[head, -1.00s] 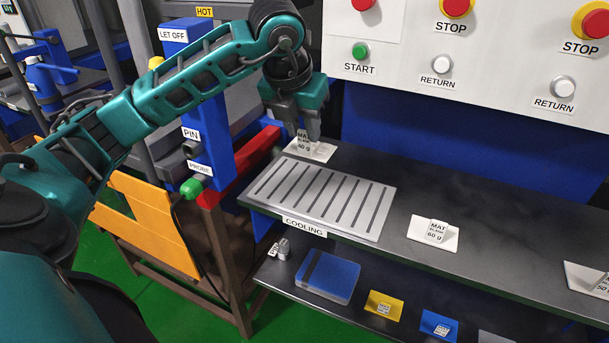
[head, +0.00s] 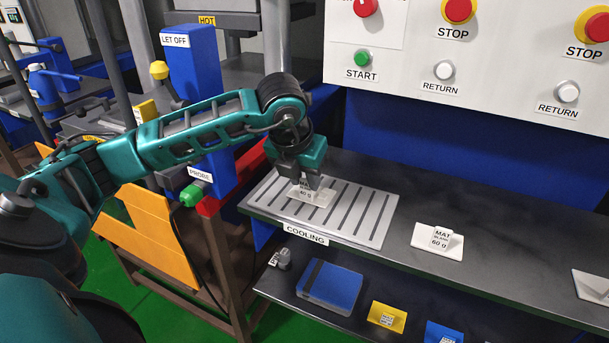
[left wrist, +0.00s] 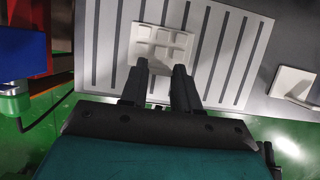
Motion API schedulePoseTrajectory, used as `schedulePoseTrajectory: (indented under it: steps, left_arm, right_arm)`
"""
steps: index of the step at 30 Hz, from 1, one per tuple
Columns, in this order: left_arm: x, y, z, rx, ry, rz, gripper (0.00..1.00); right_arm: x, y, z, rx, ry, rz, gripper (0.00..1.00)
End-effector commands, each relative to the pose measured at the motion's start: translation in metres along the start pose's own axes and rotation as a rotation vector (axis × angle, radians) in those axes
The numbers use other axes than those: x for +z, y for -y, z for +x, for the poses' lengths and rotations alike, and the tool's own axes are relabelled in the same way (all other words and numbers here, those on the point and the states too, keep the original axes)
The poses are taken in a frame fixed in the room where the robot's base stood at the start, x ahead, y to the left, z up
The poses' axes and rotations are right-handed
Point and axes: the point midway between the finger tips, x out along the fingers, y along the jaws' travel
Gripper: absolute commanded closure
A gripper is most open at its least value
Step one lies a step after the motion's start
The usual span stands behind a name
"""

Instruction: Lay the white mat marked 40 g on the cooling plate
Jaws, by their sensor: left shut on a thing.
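My left gripper (head: 307,182) is shut on a white mat (head: 318,197) over the far left part of the cooling plate. The mat's label is partly covered by the fingers and appears to read 40 g. In the left wrist view, the fingertips (left wrist: 160,70) meet the near edge of the mat (left wrist: 162,45), which has shallow square pockets. The cooling plate (head: 378,232) is light grey with dark slots and lies on the dark bench, above the COOLING label. I cannot tell whether the mat touches the plate. My right gripper is not in view.
Another white mat marked 60 g (head: 437,241) lies right of the plate, and a further white mat (head: 594,288) sits at the right edge. A blue case (head: 330,287) and a yellow mat (head: 386,317) are on the lower shelf. A blue post (head: 195,85) stands left.

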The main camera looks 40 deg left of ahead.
Motion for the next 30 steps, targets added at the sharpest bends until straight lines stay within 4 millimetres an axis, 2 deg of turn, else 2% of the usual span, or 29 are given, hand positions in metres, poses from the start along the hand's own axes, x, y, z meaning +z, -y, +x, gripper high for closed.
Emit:
schedulePoseTrajectory:
  steps: [1, 9, 19, 23, 30]
  left_arm:
    - [-0.001, 0.0, 0.002, 0.0, 0.0, 0.0, 0.68]
    - [0.0, 0.0, 0.001, 0.0, 0.0, 0.0, 0.44]
    - [0.001, 0.0, -0.005, -0.001, 0.001, 0.0, 0.44]
    - [0.002, 0.0, -0.026, -0.001, 0.004, 0.0, 0.44]
    - [0.002, 0.0, -0.079, -0.002, 0.005, 0.0, 0.44]
  right_arm:
    - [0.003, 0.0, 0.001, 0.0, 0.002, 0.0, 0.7]
    - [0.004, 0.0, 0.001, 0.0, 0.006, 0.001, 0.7]
    - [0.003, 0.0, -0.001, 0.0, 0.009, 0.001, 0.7]
    - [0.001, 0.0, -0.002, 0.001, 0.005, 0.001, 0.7]
    - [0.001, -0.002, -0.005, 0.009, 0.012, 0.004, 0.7]
